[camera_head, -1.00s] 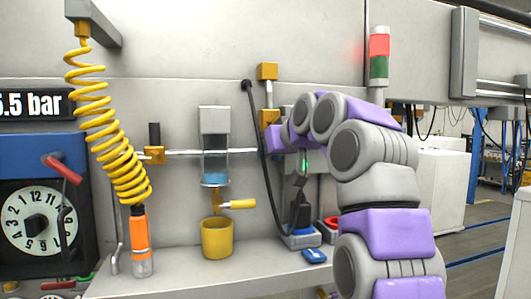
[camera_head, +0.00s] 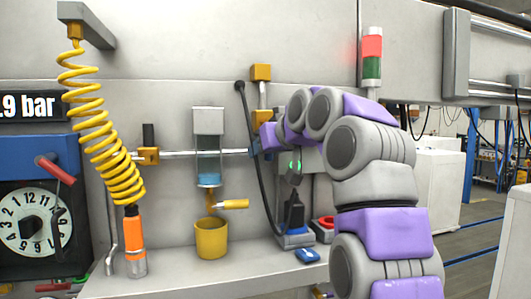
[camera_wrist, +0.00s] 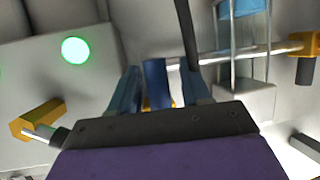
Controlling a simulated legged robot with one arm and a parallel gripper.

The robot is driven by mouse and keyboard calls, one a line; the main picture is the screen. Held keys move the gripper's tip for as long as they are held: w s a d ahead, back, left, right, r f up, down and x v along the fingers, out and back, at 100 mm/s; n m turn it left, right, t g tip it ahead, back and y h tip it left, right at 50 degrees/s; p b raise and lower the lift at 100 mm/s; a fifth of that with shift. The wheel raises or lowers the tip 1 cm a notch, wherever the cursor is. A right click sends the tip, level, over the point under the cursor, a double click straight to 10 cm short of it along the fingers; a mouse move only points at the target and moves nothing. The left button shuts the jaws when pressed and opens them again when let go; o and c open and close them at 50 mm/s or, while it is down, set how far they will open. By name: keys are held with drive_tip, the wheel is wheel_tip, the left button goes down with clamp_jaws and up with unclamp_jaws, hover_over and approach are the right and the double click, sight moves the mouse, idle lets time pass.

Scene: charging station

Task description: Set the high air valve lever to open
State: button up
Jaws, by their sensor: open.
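In the wrist view a blue lever (camera_wrist: 156,82) stands between the two fingers of my gripper (camera_wrist: 159,90). Some yellow shows at its base, so it looks like the handle of the air valve on the pipe. My gripper is open, with one finger on each side of the lever; I cannot tell whether either finger touches it. In the head view my gripper (camera_head: 257,142) is at the right end of the horizontal pipe (camera_head: 190,153), and it hides most of the valve there.
A black cable (camera_head: 252,150) hangs close to my gripper. The glass filter (camera_head: 208,165) with a yellow tap (camera_head: 235,204) is left of it, above a yellow cup (camera_head: 211,238). A coiled yellow hose (camera_head: 105,130) hangs farther left. A device with a green light (camera_wrist: 76,50) is close by.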

drive_tip(key=d+v, duration=0.1)
drive_tip(key=v, duration=1.5)
drive_tip(key=shift+w, duration=0.1)
drive_tip(key=shift+f+b, duration=0.1)
drive_tip(key=shift+b, duration=0.2)
drive_tip(key=s+f+m+g+h+b, duration=0.1)
drive_tip(key=s+f+g+b, duration=0.2)
drive_tip(key=f, duration=1)
drive_tip(key=s+f+m+g+h+b, duration=0.15)
drive_tip(key=f+b, duration=0.35)
drive_tip(key=f, duration=0.9)
drive_tip(key=s+f+m+g+h+b, duration=0.1)
drive_tip(key=s+f+g+b, duration=0.25)
drive_tip(key=f, duration=0.95)
drive_tip(key=s+d+f+g+b, duration=0.2)
drive_tip(key=s+f+b, duration=0.1)
drive_tip(key=s+f, duration=0.5)
drive_tip(key=s+d+f+m+g+h+b, duration=0.1)
drive_tip(key=s+d+f+g+b, duration=0.1)
drive_tip(key=s+f, duration=0.7)
drive_tip(key=s+d+f+m+g+h+b, duration=0.1)
drive_tip(key=s+f, duration=0.7)
drive_tip(key=f, duration=0.9)
drive_tip(key=d+b, duration=0.1)
drive_tip(key=b, duration=0.1)
drive_tip(key=shift+s+d+f+g+b, duration=0.2)
drive_tip(key=shift+s+f+g+b, duration=0.1)
drive_tip(key=shift+s+g, duration=0.1)
